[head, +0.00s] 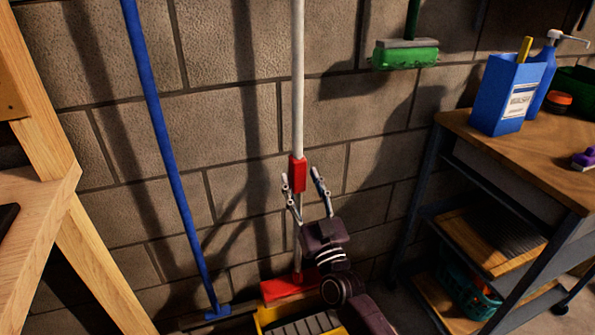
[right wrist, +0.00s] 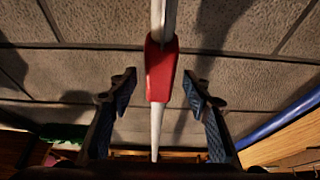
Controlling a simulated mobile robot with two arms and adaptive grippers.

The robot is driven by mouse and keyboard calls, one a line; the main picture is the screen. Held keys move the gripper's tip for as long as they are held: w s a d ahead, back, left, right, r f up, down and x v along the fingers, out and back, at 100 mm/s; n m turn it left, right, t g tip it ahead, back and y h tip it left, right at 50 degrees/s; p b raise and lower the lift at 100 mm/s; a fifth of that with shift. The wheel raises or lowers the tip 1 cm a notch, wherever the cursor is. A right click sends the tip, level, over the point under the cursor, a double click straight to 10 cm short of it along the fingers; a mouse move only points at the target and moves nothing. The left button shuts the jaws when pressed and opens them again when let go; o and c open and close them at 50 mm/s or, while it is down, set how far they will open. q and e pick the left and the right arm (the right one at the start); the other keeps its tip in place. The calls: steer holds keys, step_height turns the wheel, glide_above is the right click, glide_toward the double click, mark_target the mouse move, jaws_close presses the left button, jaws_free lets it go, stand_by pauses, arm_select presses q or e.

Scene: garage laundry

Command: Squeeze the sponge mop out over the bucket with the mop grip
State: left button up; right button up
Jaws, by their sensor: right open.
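The sponge mop has a white pole (head: 298,80), a red grip (head: 298,174) partway down it and a red head (head: 290,286) at the bottom. It stands upright before the block wall. The yellow bucket (head: 262,318) is at the bottom edge of the head view, at the mop head; its lower part is cut off. My right gripper (head: 303,180) is open in front of the red grip. In the right wrist view the red grip (right wrist: 160,68) shows between the two open fingers (right wrist: 162,88), with a gap on each side. My left gripper is not in view.
A blue-handled tool (head: 165,130) leans on the wall to the left. A green brush (head: 405,55) hangs at the upper right. A wooden-topped cart (head: 545,150) with a blue box (head: 508,92) stands right. A wooden bench (head: 40,200) stands at the left.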

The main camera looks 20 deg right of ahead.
mark_target(300, 178)
steer(key=shift+x, duration=1.6)
steer(key=shift+c, duration=0.3)
jaws_close()
